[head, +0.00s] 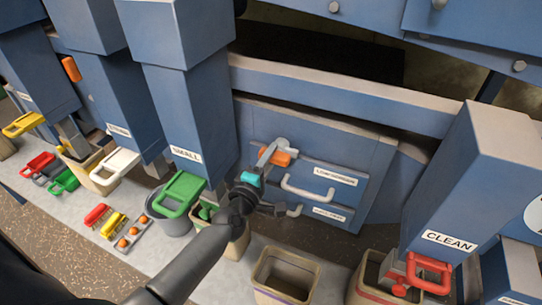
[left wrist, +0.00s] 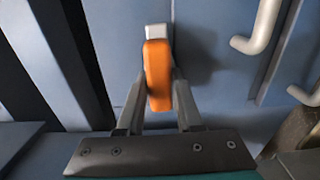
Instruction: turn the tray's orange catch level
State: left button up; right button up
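The orange catch (head: 283,158) is on the blue front panel, at the upper left of the labelled tray (head: 345,194). In the left wrist view, the catch (left wrist: 158,75) is a rounded orange bar with a pale block at its far end. It lies nearly along the fingers, between them. My left gripper (head: 268,158) reaches it from the front, and its two fingers (left wrist: 159,88) press close against both sides of the bar. In the head view a finger partly hides the catch, so its exact tilt is hard to tell. My right gripper is not in view.
White handles (head: 308,190) project from the panel right of the catch. A green-handled gate (head: 183,192) and a grey bucket (head: 172,222) stand left of my left arm. An empty beige bin (head: 284,278) stands below, and a red-handled gate (head: 429,272) is at right.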

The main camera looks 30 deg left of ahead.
pick_arm(q)
jog(key=o, duration=0.4)
jog(key=s, duration=1.5)
jog(key=shift+d, duration=0.45)
jog(key=shift+s, duration=0.1)
